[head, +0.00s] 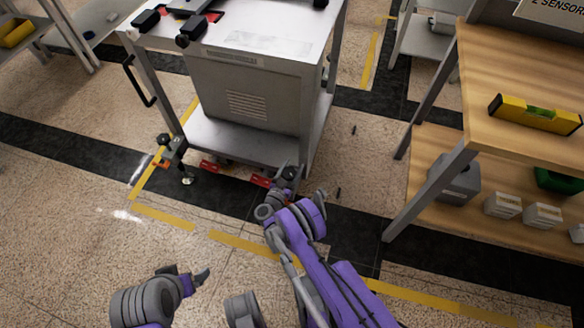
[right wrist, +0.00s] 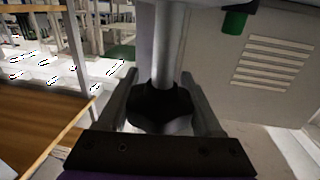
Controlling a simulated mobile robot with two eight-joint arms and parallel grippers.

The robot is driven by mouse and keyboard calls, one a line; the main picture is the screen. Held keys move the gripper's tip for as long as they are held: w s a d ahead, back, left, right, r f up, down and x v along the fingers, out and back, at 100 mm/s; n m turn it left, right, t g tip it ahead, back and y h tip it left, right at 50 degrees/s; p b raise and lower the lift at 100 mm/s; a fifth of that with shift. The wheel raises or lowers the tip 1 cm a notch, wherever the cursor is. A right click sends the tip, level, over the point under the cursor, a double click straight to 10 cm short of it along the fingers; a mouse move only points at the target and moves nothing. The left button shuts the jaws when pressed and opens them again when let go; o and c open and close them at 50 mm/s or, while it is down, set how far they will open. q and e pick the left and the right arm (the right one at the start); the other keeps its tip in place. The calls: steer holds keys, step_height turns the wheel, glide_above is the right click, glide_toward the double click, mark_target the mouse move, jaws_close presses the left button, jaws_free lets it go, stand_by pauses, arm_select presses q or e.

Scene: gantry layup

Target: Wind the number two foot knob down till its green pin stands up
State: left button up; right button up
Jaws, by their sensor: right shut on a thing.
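The metal cart (head: 240,140) stands on the floor with a black foot knob (head: 164,139) at its near left corner. My right gripper (head: 288,176) is at the near right corner. In the right wrist view a black lobed knob (right wrist: 162,106) sits on a pale post (right wrist: 168,45) between its two fingers, and the gripper is shut on it. A green stub (right wrist: 235,22) shows to the right of the post; I cannot tell whether it is the pin. No number shows on the knob. My left gripper (head: 188,276) is low at the left, away from the cart; its opening is unclear.
A wooden bench (head: 520,75) with a yellow level (head: 535,114) stands at the right, with boxes and a green bin (head: 556,180) on its lower shelf. Red pieces (head: 209,167) show under the cart's front edge. The taped floor left of my arms is clear.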

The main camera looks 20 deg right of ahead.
steer(key=o, duration=1.4)
steer(key=v, duration=1)
steer(key=shift+s+a+p, duration=0.25)
steer(key=shift+p, duration=0.05)
